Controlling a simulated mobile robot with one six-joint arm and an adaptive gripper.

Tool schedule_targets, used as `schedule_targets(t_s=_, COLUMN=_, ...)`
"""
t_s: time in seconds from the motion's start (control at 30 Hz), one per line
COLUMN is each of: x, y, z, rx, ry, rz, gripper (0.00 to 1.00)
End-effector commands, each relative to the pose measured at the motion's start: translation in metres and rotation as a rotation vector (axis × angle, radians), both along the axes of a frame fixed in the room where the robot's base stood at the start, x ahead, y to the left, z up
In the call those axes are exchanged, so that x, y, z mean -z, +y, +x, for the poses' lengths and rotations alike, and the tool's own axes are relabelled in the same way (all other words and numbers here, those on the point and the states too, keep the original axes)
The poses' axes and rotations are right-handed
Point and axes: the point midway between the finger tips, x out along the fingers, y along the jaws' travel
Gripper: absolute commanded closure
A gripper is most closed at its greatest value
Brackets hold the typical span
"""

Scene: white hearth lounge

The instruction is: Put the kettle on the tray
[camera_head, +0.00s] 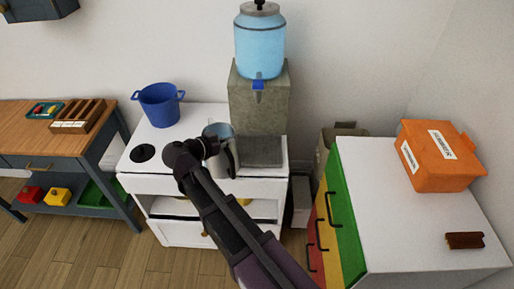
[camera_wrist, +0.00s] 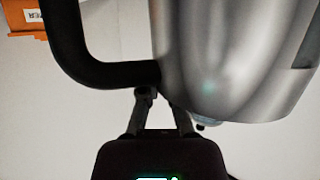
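The kettle (camera_head: 227,160) is a silver metal vessel over the front part of the white stove unit, partly hidden by my arm. In the wrist view its metal body (camera_wrist: 225,60) fills the upper right, with a black handle (camera_wrist: 88,73) at its left. My gripper (camera_head: 210,147) is at the kettle; in the wrist view its fingers (camera_wrist: 161,105) close on the handle where it joins the body. Whether the kettle's base touches the counter is hidden. A flat dark grey square (camera_head: 262,152), perhaps the tray, lies on the counter just right of the kettle.
A blue pot (camera_head: 160,104) and a black burner (camera_head: 143,153) are left on the white unit. A stone block (camera_head: 258,104) bearing a blue water dispenser (camera_head: 259,48) stands behind. A cabinet (camera_head: 410,215) with an orange box (camera_head: 437,157) is right; a wooden table (camera_head: 52,141) is left.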

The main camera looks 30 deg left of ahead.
Motion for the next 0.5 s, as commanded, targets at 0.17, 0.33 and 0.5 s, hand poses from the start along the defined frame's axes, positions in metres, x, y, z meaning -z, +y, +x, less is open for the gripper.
schedule_targets(t_s=0.17, x=-0.001, y=0.0, z=0.001, rx=0.0, ry=-0.002, rz=0.0, gripper=1.0)
schedule_targets(t_s=0.33, x=-0.001, y=-0.002, z=0.008, rx=0.003, ry=-0.002, rz=0.001, gripper=1.0)
schedule_targets(t_s=0.5, x=-0.001, y=-0.006, z=0.026, rx=0.003, ry=-0.002, rz=0.0, gripper=1.0)
